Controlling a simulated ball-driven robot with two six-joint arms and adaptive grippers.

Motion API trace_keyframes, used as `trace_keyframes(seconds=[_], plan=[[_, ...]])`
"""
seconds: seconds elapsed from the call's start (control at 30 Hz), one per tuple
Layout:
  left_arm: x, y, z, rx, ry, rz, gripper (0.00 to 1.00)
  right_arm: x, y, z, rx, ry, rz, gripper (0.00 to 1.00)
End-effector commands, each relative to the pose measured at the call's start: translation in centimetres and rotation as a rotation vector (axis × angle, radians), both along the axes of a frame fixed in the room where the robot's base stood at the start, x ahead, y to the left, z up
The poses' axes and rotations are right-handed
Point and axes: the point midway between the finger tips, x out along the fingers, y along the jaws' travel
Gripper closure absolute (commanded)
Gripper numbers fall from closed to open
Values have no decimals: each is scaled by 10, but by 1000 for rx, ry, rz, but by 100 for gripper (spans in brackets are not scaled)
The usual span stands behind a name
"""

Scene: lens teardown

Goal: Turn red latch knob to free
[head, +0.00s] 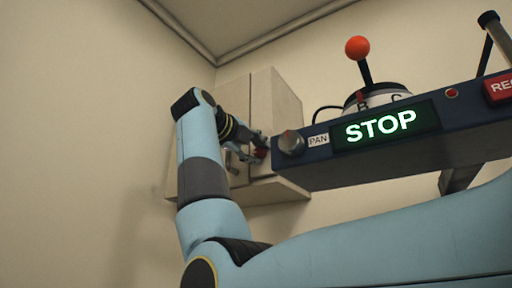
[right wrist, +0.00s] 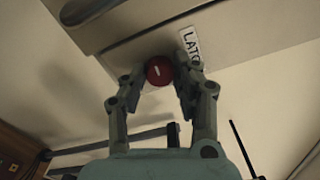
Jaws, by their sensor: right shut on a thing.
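The red latch knob (right wrist: 159,71) is round with a pale mark on its face and sits on a beige cabinet, beside a white label reading "LATC" (right wrist: 191,42), partly cut off by my finger. My right gripper (right wrist: 164,80) has its two fingers on either side of the knob, shut on it. In the head view the red knob (head: 261,153) shows small at the cabinet's lower part, with my right gripper (head: 254,150) at it. My left gripper is not in view.
The beige cabinet (head: 278,100) hangs on the wall. A dark blue panel (head: 310,176) with a lit STOP sign (head: 381,125), a PAN knob (head: 291,143) and an orange ball lever (head: 357,48) stands close on the right. The left wall area is free.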

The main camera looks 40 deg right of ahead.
Motion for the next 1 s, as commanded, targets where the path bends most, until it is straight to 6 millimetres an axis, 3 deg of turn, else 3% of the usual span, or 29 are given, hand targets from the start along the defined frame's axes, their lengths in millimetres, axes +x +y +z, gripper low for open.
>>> trace_keyframes(seconds=[0.8, 0.83, 1.0], plan=[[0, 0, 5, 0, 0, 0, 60, 0, 0, 1, -48, 108, 2, 100], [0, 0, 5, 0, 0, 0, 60, 0, 0, 1, -48, 108, 2, 69], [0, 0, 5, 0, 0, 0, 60, 0, 0, 1, -47, 108, 2, 49]])
